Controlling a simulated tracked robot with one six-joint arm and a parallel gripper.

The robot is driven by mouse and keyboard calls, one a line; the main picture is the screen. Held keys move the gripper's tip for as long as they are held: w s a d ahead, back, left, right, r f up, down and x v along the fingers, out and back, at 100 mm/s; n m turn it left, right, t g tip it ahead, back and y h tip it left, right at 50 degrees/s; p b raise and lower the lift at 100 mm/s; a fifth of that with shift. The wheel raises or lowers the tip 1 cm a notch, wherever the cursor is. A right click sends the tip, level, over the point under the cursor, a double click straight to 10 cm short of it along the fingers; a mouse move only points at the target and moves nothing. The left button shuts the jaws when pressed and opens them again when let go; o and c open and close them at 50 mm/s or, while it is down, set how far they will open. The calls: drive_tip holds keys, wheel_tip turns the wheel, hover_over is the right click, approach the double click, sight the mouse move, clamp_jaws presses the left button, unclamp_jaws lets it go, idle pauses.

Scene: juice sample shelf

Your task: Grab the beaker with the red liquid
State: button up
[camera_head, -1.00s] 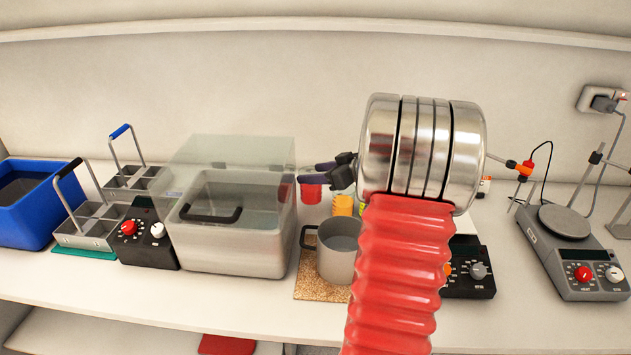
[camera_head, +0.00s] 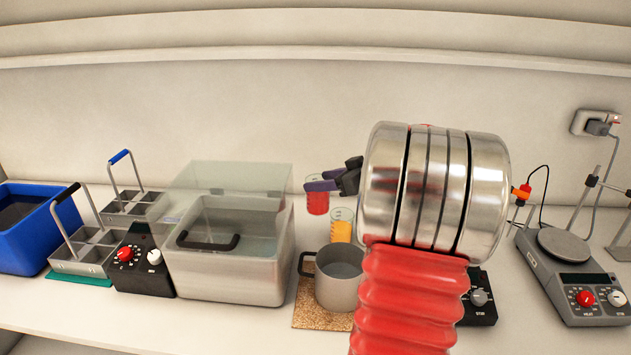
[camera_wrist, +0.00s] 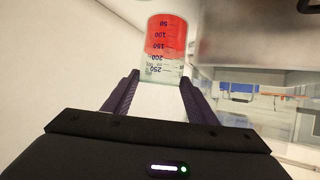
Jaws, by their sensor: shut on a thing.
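The beaker with red liquid (camera_head: 317,203) is held by my gripper (camera_head: 324,184) in the head view, upright and to the left of my wrist. The purple fingers close on its upper part and hide some of it. In the wrist view the same beaker (camera_wrist: 166,45) stands between my gripper's fingers (camera_wrist: 160,93), its volume marks appearing upside down and the red liquid toward the top of the picture. The beaker appears raised above the bench, over the back area behind the metal pot.
A beaker with orange liquid (camera_head: 341,228) stands just below and right. A grey metal pot (camera_head: 340,285) sits on a cork mat (camera_head: 306,311). A lidded water bath (camera_head: 230,272) is at left. A hotplate (camera_head: 585,286) stands far right.

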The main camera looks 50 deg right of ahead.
drive_tip(key=s+d, duration=0.3)
drive_tip(key=s, duration=1.3)
idle(0.3)
drive_tip(key=shift+s, duration=0.2)
idle(0.6)
